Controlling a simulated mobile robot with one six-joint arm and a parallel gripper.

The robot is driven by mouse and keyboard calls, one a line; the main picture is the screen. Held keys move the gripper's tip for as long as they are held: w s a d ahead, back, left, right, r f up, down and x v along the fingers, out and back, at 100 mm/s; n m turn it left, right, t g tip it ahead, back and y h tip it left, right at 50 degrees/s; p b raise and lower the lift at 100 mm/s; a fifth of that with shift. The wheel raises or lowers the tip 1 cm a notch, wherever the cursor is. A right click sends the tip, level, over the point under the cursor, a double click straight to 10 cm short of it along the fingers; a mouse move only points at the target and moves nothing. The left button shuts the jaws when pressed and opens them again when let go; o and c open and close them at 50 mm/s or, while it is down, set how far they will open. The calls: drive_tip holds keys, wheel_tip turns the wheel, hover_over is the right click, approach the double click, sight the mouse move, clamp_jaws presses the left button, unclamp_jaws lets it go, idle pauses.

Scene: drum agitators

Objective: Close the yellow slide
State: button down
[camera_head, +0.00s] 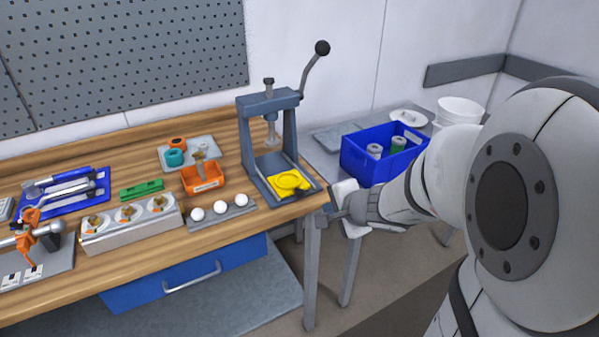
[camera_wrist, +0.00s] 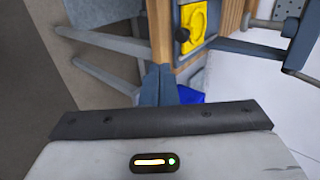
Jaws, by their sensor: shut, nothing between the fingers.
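The yellow slide (camera_head: 287,182) lies on the base of a grey lever press (camera_head: 270,125) at the right end of the wooden bench. It has a round recess and a narrower end toward the front right. In the wrist view the yellow slide (camera_wrist: 196,18) shows at the top, with a dark round knob (camera_wrist: 182,35) at its edge. My gripper (camera_head: 334,216) is just off the bench's right end, to the right of and below the slide, apart from it. Its fingers (camera_wrist: 158,72) are shut and empty. How far the slide sticks out is hard to tell.
Three white balls (camera_head: 220,209) on a grey holder and an orange bin (camera_head: 203,178) stand left of the press. A blue crate (camera_head: 370,160) is on a grey side table behind my arm. The press lever (camera_head: 313,72) rises up and right. The floor in front is clear.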

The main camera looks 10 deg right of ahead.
sight(301, 198)
drive_tip(key=shift+w+r+b+x, duration=0.1)
drive_tip(key=shift+w+r+x, duration=0.25)
drive_tip(key=shift+x, duration=1.8)
drive_tip(key=shift+w+r+b+x, duration=0.1)
drive_tip(key=shift+w+r+x, duration=0.2)
drive_tip(key=shift+x, duration=1.85)
drive_tip(key=shift+w+r+b+x, duration=0.1)
drive_tip(key=shift+w+r+x, duration=0.25)
drive_tip(key=shift+x, duration=1.8)
drive_tip(key=shift+a, duration=0.1)
